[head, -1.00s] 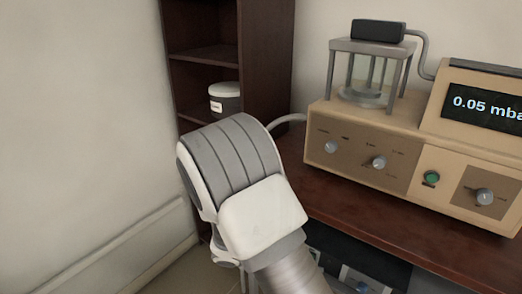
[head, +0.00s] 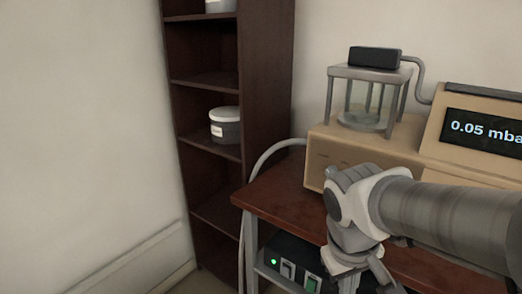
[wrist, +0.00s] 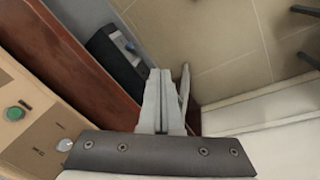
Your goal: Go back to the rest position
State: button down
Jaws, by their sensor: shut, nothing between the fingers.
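My gripper (wrist: 160,76) shows in the wrist view with its two grey fingers together and nothing between them. It hangs over the floor beside the edge of the red-brown bench (wrist: 75,60). In the head view my arm reaches in from the right, in front of the beige instrument (head: 430,150), and hides its lower knobs.
The instrument carries a glass chamber (head: 366,100) and a display (head: 485,130) reading 0.05. A dark shelf unit (head: 268,80) holds a lidded tub (head: 226,128). A dark box (head: 285,262) with a green light sits under the bench (head: 275,200). A grey hose (head: 262,160) loops beside the bench.

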jog(key=s+r+m+t+y+p, duration=0.1)
jog(key=s+r+m+t+p, duration=0.1)
jog(key=r+p, duration=1.3)
notch_tip(320, 180, up, 6)
jog(key=shift+s+a+r+m+t+y, duration=0.15)
jog(key=shift+s+a+m+t+y, duration=0.2)
jog(key=shift+s+t, duration=0.65)
